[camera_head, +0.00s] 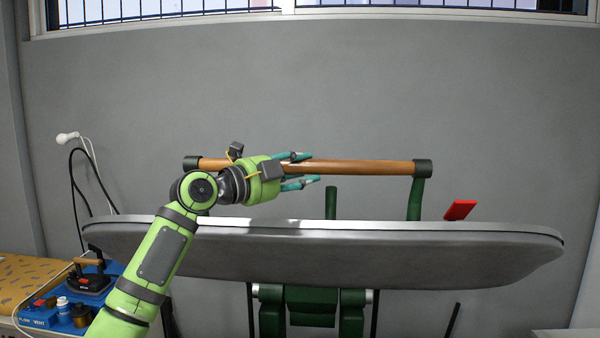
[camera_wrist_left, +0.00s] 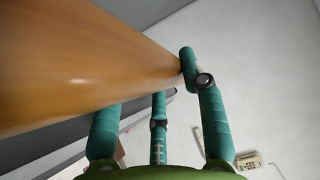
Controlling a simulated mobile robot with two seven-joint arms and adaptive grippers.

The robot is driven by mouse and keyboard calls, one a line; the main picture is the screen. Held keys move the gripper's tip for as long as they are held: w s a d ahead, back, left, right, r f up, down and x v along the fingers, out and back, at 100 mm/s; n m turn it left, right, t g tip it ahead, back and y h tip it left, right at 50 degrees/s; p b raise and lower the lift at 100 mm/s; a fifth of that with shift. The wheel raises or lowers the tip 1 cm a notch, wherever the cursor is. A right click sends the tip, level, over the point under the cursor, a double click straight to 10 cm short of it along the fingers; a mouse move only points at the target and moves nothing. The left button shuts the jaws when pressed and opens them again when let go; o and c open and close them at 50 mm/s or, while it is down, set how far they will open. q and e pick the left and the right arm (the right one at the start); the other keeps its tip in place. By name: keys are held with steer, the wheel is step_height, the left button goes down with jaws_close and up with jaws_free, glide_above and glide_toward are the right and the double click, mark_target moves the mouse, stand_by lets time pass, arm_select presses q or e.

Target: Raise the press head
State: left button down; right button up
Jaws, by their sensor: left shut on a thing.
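The wooden handle bar (camera_head: 365,167) runs level across the press, with black end caps and a green bracket at its right end. My left gripper (camera_head: 310,168) is shut on the handle bar left of its middle, with teal fingers above and below it. In the left wrist view the handle bar (camera_wrist_left: 90,60) fills the upper left and lies against the fingers (camera_wrist_left: 160,120). The long grey press head (camera_head: 340,262), with a pale upper rim, lies level below the bar. I cannot tell whether a lower board is hidden beneath it. My right gripper is not in view.
A red part (camera_head: 460,209) sticks up behind the press head at right. Green frame parts (camera_head: 312,300) stand below. At lower left a blue tray (camera_head: 72,326) holds an iron (camera_head: 88,284) and small bottles. The grey wall (camera_head: 400,90) behind is bare.

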arm_select(q)
steer(key=shift+r, duration=0.15)
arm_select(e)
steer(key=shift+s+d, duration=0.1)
arm_select(q)
steer(key=c, duration=0.7)
jaws_free()
steer(key=shift+s+d, duration=0.1)
steer(key=shift+s, duration=0.1)
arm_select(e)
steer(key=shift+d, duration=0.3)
arm_select(q)
steer(key=shift+s+a, duration=0.2)
steer(key=shift+a, duration=0.25)
steer(key=v, duration=1.1)
steer(key=shift+s+d, duration=0.1)
steer(key=shift+s, duration=0.1)
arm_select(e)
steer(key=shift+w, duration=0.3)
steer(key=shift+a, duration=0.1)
